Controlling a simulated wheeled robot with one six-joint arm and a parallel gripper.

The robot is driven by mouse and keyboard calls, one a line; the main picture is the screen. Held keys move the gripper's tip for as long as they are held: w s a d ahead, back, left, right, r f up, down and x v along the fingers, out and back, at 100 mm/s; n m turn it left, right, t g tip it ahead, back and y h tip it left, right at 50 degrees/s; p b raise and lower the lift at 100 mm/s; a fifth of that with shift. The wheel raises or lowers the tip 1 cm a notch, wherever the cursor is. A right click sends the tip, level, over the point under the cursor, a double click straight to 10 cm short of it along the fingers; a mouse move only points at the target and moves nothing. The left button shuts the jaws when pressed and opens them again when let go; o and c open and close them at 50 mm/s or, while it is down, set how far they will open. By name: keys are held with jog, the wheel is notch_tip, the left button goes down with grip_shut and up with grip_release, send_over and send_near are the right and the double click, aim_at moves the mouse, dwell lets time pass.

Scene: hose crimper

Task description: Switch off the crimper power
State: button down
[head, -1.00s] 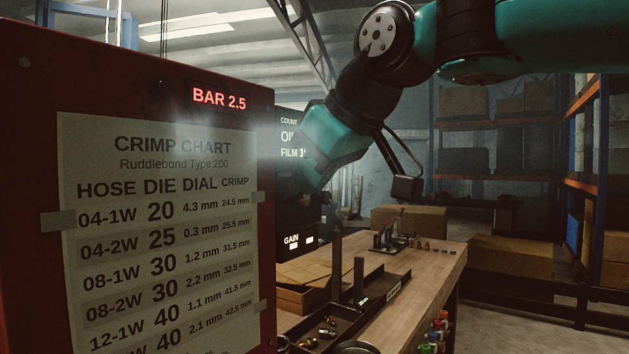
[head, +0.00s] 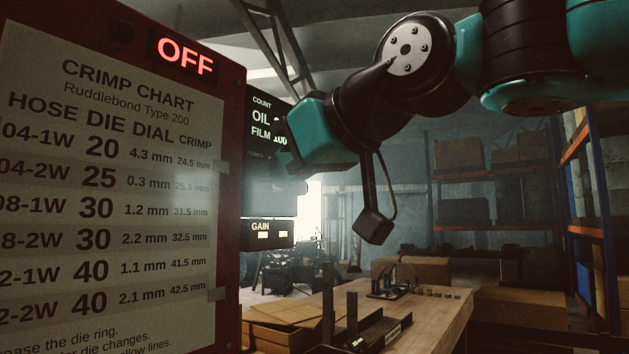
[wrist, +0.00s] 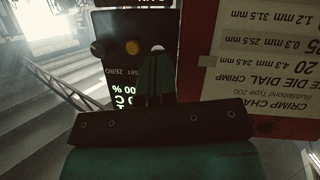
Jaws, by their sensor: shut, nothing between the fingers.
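The crimper's red cabinet (head: 232,200) fills the left of the head view. Its display (head: 186,57) reads OFF in red. Beside it stands a dark control panel (head: 266,115) with COUNT, OIL and FILM readouts and faint lettering like POWER below. In the wrist view the panel (wrist: 112,22) appears upside down, with an amber button (wrist: 132,47), a dark knob (wrist: 97,47) and a pale button (wrist: 158,47). My gripper (wrist: 156,64) is shut and empty, its tips at or just short of the pale button; contact cannot be told. The arm partly hides the panel in the head view.
A crimp chart (head: 110,190) covers the cabinet face. A GAIN box (head: 266,233) sits below the panel. A wooden workbench (head: 440,310) with trays and small parts stands lower right. Shelves (head: 470,180) with boxes stand behind.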

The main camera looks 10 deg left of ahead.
jog(key=shift+p, duration=0.4)
jog(key=shift+r, duration=0.15)
jog(key=shift+r+p, duration=0.7)
jog(key=r+v, duration=0.1)
jog(key=v, duration=1.2)
jog(key=shift+a+r, duration=0.2)
jog(key=shift+a, duration=0.1)
